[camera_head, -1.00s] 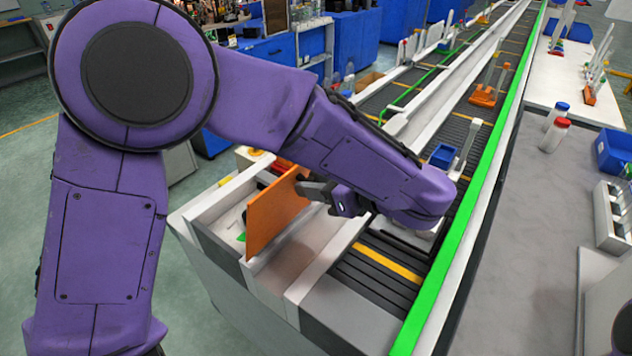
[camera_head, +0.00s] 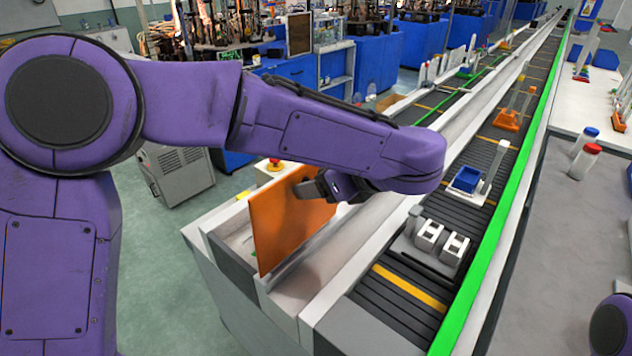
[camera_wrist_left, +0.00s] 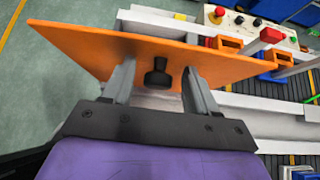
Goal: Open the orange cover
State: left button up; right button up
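The orange cover (camera_head: 285,225) is a flat plate standing up on edge, slightly tilted, over the white channel at the near end of the line. It also shows in the left wrist view (camera_wrist_left: 85,50), with a black knob (camera_wrist_left: 157,78) on its face. My left gripper (camera_head: 322,187) is at the knob side of the cover. In the left wrist view its two fingers (camera_wrist_left: 158,68) are apart, one on each side of the knob, with visible gaps. The knob is hidden in the head view. My right gripper is not in view.
A red emergency button (camera_head: 274,164) is just behind the cover. The conveyor (camera_head: 400,310) runs to the right, with a grey-white fixture (camera_head: 428,235) and a blue box (camera_head: 466,180) on it. A grey worktop (camera_head: 545,270) with bottles lies further right.

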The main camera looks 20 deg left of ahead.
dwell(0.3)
pick_arm(q)
jog(key=b+v, duration=0.1)
jog(key=v, duration=0.9)
jog(key=shift+d+r, duration=0.15)
jog(key=shift+r, duration=0.05)
